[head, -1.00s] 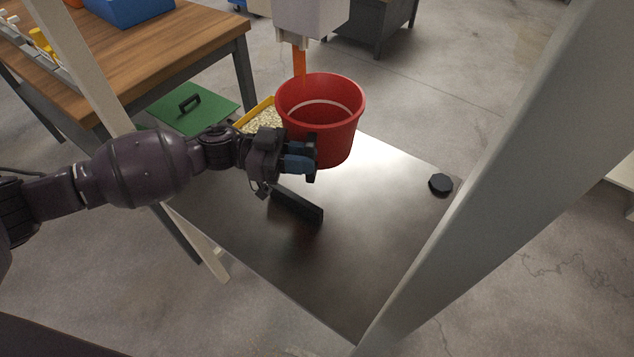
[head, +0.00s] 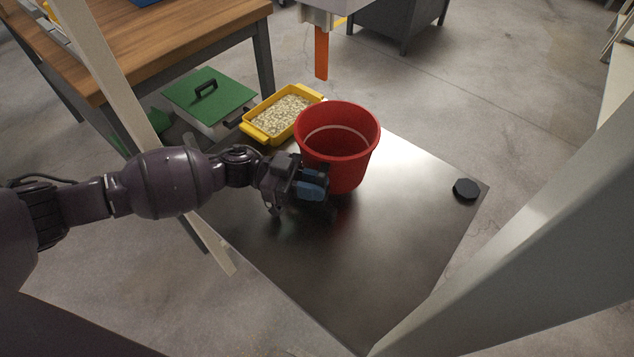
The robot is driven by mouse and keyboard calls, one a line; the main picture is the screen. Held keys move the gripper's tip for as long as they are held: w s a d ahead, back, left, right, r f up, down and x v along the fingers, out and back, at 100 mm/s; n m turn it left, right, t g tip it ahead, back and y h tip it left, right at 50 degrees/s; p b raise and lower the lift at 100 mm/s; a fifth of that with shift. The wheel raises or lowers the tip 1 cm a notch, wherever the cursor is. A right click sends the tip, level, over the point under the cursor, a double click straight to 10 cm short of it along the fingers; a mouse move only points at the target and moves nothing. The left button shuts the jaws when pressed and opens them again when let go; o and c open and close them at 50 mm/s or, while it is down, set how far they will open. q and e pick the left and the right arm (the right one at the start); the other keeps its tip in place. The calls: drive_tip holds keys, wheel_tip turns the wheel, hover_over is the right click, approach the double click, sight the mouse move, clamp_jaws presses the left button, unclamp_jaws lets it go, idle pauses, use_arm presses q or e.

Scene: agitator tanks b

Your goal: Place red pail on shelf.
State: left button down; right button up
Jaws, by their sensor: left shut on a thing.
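The red pail (head: 350,165) is upright over the dark metal shelf (head: 400,245), near its far left part. Its inside looks empty, with a pale ring line. Its base is at or just above the shelf surface; I cannot tell if it touches. My left gripper (head: 322,186) is shut on the near left side of the pail, low over the shelf. The fingers hide part of the pail wall. My right gripper is not in view.
A yellow tray of pale grains (head: 281,115) lies behind the pail on the left. A black knob-like disc (head: 466,189) sits at the shelf's right corner. Pale posts (head: 530,240) flank the shelf. An orange strip (head: 321,52) hangs behind.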

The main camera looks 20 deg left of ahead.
use_arm(q)
drive_tip(key=shift+f, duration=0.4)
drive_tip(key=shift+s+f, duration=0.1)
drive_tip(key=shift+f, duration=0.05)
drive_tip(key=c, duration=1.1)
unclamp_jaws()
drive_tip(key=shift+f, duration=0.15)
drive_tip(key=shift+c, duration=0.2)
drive_tip(key=shift+o, duration=0.4)
drive_tip(key=shift+s+f, duration=0.15)
drive_tip(key=a+r, duration=0.1)
drive_tip(key=a, duration=0.6)
drive_tip(key=shift+w+a+r+p, duration=0.2)
drive_tip(key=shift+a+r+p, duration=0.05)
drive_tip(key=shift+r+p, duration=0.1)
